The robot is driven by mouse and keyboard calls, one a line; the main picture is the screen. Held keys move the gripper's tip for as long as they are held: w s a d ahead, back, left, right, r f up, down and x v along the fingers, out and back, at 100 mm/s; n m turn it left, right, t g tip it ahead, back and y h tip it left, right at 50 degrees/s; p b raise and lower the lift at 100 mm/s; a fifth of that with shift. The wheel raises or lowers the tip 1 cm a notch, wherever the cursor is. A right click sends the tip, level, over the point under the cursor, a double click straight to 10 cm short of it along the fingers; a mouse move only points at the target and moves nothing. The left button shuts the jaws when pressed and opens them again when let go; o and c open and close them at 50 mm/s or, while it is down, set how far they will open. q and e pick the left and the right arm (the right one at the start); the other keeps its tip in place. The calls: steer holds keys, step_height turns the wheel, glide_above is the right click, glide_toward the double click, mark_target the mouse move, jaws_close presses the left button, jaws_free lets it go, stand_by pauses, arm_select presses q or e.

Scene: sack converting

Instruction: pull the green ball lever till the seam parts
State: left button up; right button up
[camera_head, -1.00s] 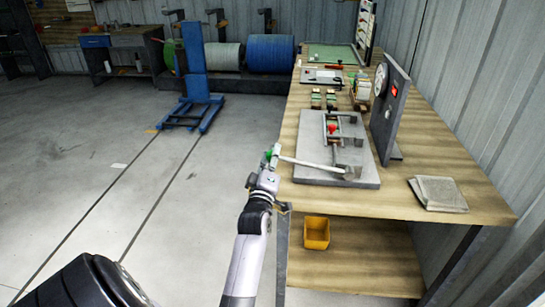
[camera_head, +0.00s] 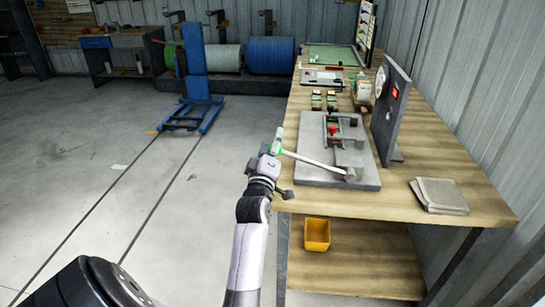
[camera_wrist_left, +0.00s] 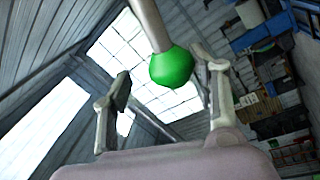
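The green ball (camera_head: 277,151) caps the free end of a pale lever (camera_head: 318,163). The lever reaches left past the bench edge from a pivot on a grey fixture plate (camera_head: 310,176). My left gripper (camera_head: 277,142) is at the ball, mostly hiding it in the head view. In the left wrist view the green ball (camera_wrist_left: 172,67) sits near the fingertips of my left gripper (camera_wrist_left: 163,80). The fingers are apart, with a clear gap to the left finger; the right one is closer. I cannot make out the seam. My right gripper is out of view.
A wooden bench (camera_head: 390,208) carries the fixture, an upright grey panel (camera_head: 390,112) and a grey folded stack (camera_head: 439,195). A yellow bin (camera_head: 317,235) is on the lower shelf. A blue lift (camera_head: 195,90) stands on the floor at the back left.

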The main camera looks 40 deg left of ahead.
arm_select(q)
steer(key=shift+r, duration=2.35)
steer(key=shift+s, duration=0.1)
